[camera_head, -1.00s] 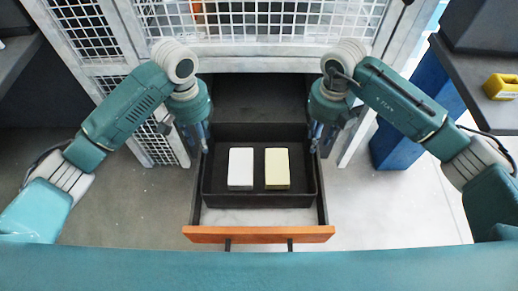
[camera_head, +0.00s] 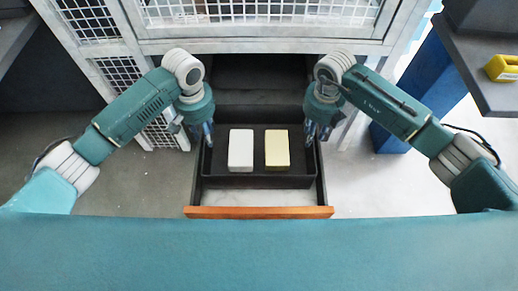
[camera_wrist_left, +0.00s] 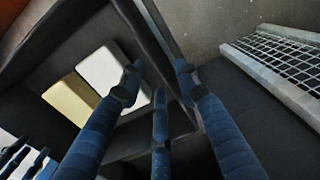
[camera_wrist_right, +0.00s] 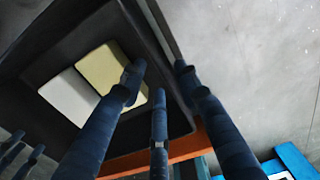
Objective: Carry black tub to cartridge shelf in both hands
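The black tub (camera_head: 258,181) sits level inside a pulled-out drawer. It holds a white block (camera_head: 241,150) and a pale yellow block (camera_head: 277,150) side by side. My left gripper (camera_head: 208,138) is at the tub's left wall, and my right gripper (camera_head: 318,136) is at its right wall. In the left wrist view my left fingers (camera_wrist_left: 158,72) are spread, pointing down near the tub wall. In the right wrist view my right fingers (camera_wrist_right: 160,72) are spread likewise at the other wall. I cannot tell whether any fingertip touches the tub.
The drawer's orange front (camera_head: 258,212) lies on my side of the tub. A white-framed mesh cabinet (camera_head: 260,12) stands behind. A dark table (camera_head: 492,92) with a yellow object (camera_head: 503,68) is at right, with a blue cabinet (camera_head: 408,108) beside it. Floor is bare on both sides.

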